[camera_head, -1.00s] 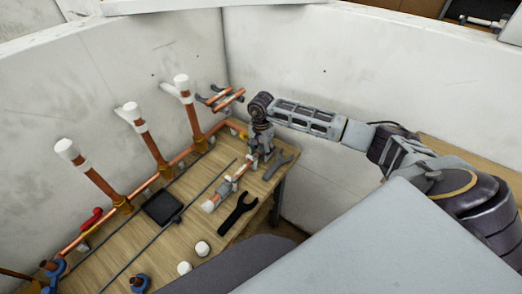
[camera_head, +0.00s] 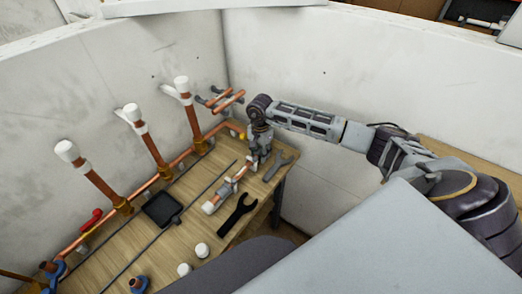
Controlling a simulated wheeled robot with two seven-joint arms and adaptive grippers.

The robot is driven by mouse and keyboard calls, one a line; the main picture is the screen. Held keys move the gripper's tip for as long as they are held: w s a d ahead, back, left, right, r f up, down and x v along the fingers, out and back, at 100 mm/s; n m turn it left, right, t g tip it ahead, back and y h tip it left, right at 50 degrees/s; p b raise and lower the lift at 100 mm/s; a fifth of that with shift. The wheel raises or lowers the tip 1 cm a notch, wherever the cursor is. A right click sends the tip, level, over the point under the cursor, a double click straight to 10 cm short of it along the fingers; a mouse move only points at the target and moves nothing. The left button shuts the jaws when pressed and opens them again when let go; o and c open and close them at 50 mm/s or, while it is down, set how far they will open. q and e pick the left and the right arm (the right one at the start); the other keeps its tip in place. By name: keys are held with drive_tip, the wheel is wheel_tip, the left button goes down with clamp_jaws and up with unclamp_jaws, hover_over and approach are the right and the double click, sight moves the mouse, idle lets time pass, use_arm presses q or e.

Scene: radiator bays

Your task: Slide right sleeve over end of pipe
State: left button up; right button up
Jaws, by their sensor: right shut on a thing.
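A short copper pipe (camera_head: 232,186) lies on the wooden bench, running from lower left to upper right, in a grey holder (camera_head: 226,187). A white sleeve (camera_head: 209,208) sits on its lower-left end. My right gripper (camera_head: 253,167) points down at the pipe's upper-right end and is shut on the right sleeve. The fingers and wrist hide most of that sleeve. I cannot tell how far it overlaps the pipe. My left gripper is out of view.
Three upright copper pipes with white caps (camera_head: 65,150) stand along the left wall. A black tray (camera_head: 162,208), a black wrench (camera_head: 238,213), a grey wrench (camera_head: 278,165) and white caps (camera_head: 202,250) lie on the bench (camera_head: 205,228). Walls close in behind and to the right.

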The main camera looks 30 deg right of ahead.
drive_tip(key=shift+s+a, duration=0.35)
drive_tip(key=shift+a, duration=0.55)
drive_tip(key=o, duration=0.9)
drive_tip(key=shift+r, duration=0.25)
drive_tip(key=shift+r+p, duration=1.45)
drive_tip(key=shift+r, duration=1.8)
